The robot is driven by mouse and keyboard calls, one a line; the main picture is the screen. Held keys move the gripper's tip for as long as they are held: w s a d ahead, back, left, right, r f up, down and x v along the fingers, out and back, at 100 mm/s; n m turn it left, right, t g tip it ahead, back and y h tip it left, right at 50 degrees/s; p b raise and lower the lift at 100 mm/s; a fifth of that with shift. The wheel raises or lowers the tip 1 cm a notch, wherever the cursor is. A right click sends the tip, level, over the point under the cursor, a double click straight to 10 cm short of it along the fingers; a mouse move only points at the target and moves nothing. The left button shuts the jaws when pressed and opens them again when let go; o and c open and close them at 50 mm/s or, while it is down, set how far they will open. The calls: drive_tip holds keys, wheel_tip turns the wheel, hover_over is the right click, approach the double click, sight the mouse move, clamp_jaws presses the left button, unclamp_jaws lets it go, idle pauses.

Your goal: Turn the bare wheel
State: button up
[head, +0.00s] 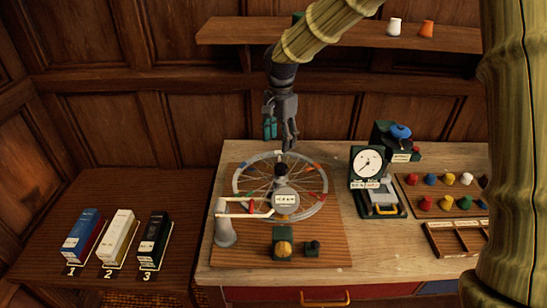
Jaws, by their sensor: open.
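A bare spoked wheel (238,181) with coloured marks on its rim lies on a wooden board on the bench. A black hub (281,170) and a round dial with a label (286,199) show over its middle. My gripper (281,136) points down, open and with nothing visible between its fingers. In the picture it sits just above the wheel's far edge. I cannot tell whether a fingertip touches the rim.
A grey post with a white arm (226,226) stands at the wheel's front left. A green block with a yellow knob (283,244) is in front. A dial gauge (368,165) and a peg tray (412,196) are right.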

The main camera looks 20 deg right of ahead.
drive_tip(key=p, duration=0.2)
hover_over(281, 166)
drive_tip(key=s, duration=0.3)
wheel_tip(281, 166, down, 4)
drive_tip(key=r, duration=0.1)
drive_tip(key=w+f, duration=0.1)
drive_tip(key=f, duration=0.1)
drive_tip(key=w+f+p, duration=0.1)
drive_tip(key=w+f, duration=0.3)
drive_tip(key=shift+d+f, duration=0.1)
drive_tip(key=shift+f, duration=0.05)
drive_tip(key=s, duration=0.1)
drive_tip(key=s+r, duration=0.1)
drive_tip(key=s, duration=0.1)
drive_tip(key=shift+r, duration=0.3)
drive_tip(key=shift+c, duration=0.9)
drive_tip(key=c, duration=0.3)
drive_tip(key=shift+w+f, duration=0.6)
drive_tip(key=shift+w, duration=0.05)
drive_tip(key=c, duration=0.7)
drive_tip(key=shift+r, duration=0.1)
clamp_jaws()
